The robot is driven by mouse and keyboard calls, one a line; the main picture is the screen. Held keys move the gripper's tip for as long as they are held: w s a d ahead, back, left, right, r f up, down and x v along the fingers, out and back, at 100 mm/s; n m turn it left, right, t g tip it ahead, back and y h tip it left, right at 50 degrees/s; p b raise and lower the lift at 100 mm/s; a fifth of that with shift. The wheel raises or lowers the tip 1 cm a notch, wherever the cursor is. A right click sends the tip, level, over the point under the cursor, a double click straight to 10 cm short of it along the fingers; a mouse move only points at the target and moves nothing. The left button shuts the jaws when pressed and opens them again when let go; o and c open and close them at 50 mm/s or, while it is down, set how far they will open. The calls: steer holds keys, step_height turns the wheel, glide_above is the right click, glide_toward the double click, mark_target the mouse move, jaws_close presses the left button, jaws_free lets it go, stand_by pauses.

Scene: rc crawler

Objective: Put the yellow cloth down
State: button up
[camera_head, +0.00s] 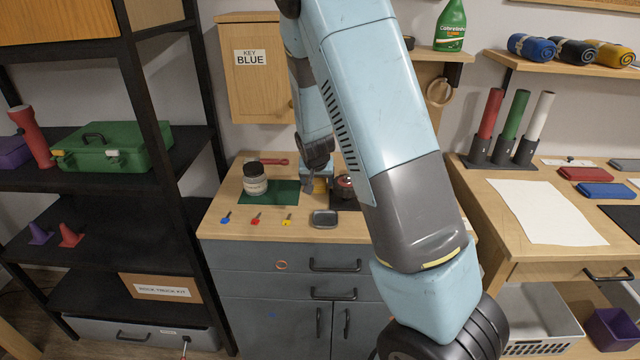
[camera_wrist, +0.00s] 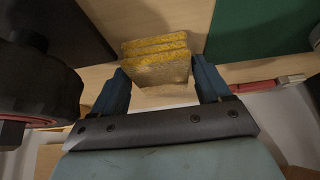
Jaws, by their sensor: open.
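The yellow cloth (camera_wrist: 155,60) looks like a folded, layered block with a rough yellow edge. In the wrist view it stands between the two blue fingers of my gripper (camera_wrist: 160,78), which are apart with a small gap visible on each side. It appears to rest on the wooden cabinet top, though its underside is hidden. In the head view a small yellow patch of the cloth (camera_head: 320,186) shows below my gripper (camera_head: 317,174), partly hidden by my arm.
A green mat (camera_head: 285,194) with a dark-lidded jar (camera_head: 255,179) lies left of my gripper. A dark round object (camera_head: 344,187) stands close on its right. Several coloured keys (camera_head: 256,218) and a grey tin (camera_head: 325,219) lie in front. A red-handled tool (camera_head: 273,161) lies behind.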

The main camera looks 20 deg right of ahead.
mark_target(317, 180)
steer(key=shift+c, duration=0.2)
steer(key=c, duration=0.8)
steer(key=shift+r, duration=0.1)
step_height(317, 180, up, 9)
steer(key=shift+f, duration=0.15)
steer(key=shift+w+r, duration=0.15)
steer(key=shift+r, duration=0.1)
steer(key=shift+w, duration=0.35)
steer(key=w+f, duration=0.3)
steer(key=w, duration=0.1)
steer(key=shift+w+d+f, duration=0.1)
steer(key=shift+w+f, duration=0.25)
steer(key=shift+f, duration=0.05)
